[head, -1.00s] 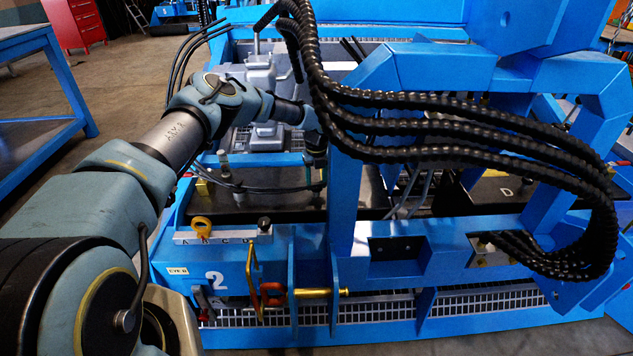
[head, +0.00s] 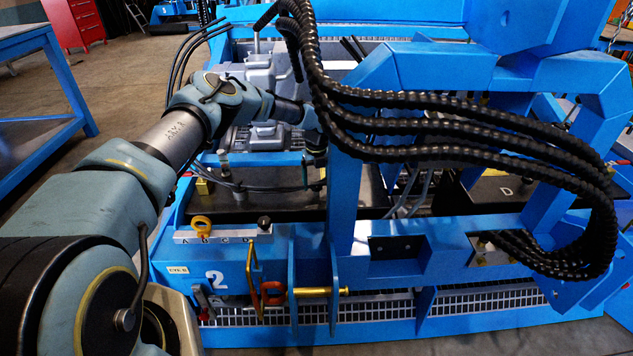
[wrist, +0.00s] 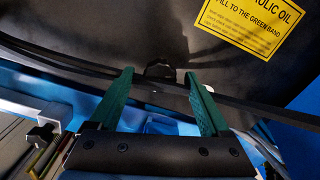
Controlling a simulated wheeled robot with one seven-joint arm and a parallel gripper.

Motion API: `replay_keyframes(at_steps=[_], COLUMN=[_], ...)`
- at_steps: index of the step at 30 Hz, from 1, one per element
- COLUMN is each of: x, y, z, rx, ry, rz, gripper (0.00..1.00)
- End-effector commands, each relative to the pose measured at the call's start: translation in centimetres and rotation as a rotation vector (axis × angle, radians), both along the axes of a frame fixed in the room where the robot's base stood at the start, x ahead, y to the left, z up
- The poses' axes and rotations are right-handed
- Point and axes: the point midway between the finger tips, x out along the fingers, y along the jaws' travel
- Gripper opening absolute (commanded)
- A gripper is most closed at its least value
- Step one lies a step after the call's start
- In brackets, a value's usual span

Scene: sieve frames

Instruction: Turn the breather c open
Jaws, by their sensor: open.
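In the wrist view my gripper (wrist: 159,73) is open, with two green fingers spread apart. A small dark knob (wrist: 158,69) shows between the fingertips, against a black tank surface (wrist: 90,35). It may be the breather c; no letter is readable on it, and I cannot tell whether the fingers touch it. In the head view my arm reaches over the black tank top (head: 260,205), and my gripper is mostly hidden near the blue upright and the hoses.
A yellow label (wrist: 250,22) about hydraulic oil is on the tank. Dark cables cross close to the fingers. Thick black hoses (head: 440,145) and a blue frame (head: 345,200) crowd the right. A lettered rail (head: 220,237) carries a yellow handle (head: 201,225) and a black knob (head: 264,223).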

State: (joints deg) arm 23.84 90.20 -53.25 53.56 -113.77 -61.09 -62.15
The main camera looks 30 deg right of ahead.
Motion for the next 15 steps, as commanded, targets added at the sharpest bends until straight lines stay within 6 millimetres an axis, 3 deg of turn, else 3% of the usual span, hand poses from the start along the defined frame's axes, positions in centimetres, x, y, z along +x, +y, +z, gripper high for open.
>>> replay_keyframes(at_steps=[8, 15], x=[0.1, 0.1], y=[0.0, 0.0], z=[1.1, 5.5], rx=[-0.001, -0.001], ry=[-0.002, -0.003], rz=[-0.001, -0.001], gripper=[0.81, 0.81])
